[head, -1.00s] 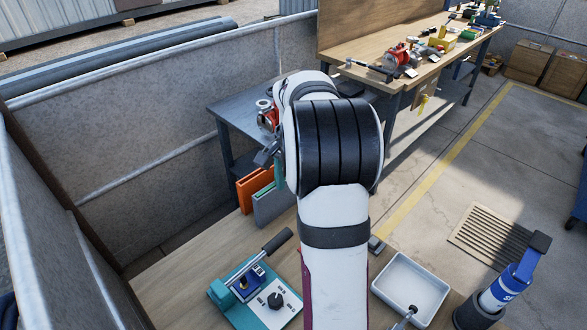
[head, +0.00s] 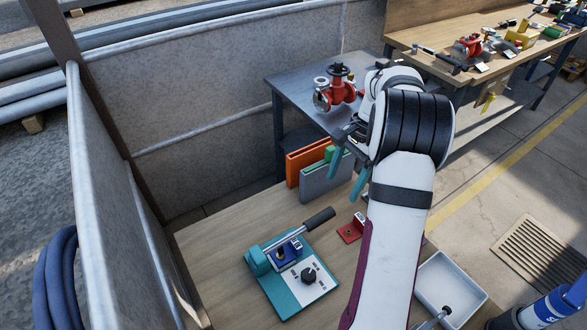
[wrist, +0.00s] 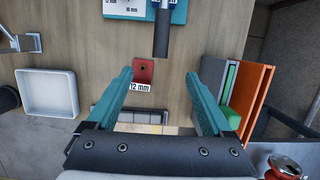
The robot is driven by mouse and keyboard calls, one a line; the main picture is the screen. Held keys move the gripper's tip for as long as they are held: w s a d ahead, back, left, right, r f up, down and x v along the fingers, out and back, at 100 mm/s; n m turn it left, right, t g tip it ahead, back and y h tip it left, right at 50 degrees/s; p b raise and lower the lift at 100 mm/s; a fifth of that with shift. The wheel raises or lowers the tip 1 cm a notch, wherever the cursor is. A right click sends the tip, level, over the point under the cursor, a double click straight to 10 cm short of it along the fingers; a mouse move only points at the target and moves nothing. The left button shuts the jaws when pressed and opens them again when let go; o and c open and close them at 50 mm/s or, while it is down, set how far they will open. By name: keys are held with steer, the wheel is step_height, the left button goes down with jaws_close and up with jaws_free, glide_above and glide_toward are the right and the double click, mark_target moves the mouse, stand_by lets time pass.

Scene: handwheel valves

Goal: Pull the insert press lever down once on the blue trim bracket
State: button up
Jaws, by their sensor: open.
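The insert press has a teal base (head: 322,291) and stands on the wooden bench. Its lever, with a black handle (head: 319,218), slants up and to the right from the teal pivot. The blue trim bracket (head: 287,252) sits on the press under the lever. My gripper (head: 345,188) is open and empty, beyond and above the handle in the head view. In the wrist view, the lever handle (wrist: 161,36) lies just ahead of the spread teal fingers (wrist: 165,66), apart from them. Most of the press is out of the wrist view.
A red 12 mm block (wrist: 144,70) lies near the handle. A white tray (wrist: 49,93) stands on the bench. Orange and grey upright panels (wrist: 257,90) stand close to one finger. A red valve (head: 340,92) sits on the grey table behind. A wall borders the bench on the left.

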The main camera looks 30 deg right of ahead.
mark_target(333, 208)
steer(key=shift+x, duration=4.25)
steer(key=c, duration=1.3)
steer(key=shift+c, duration=0.2)
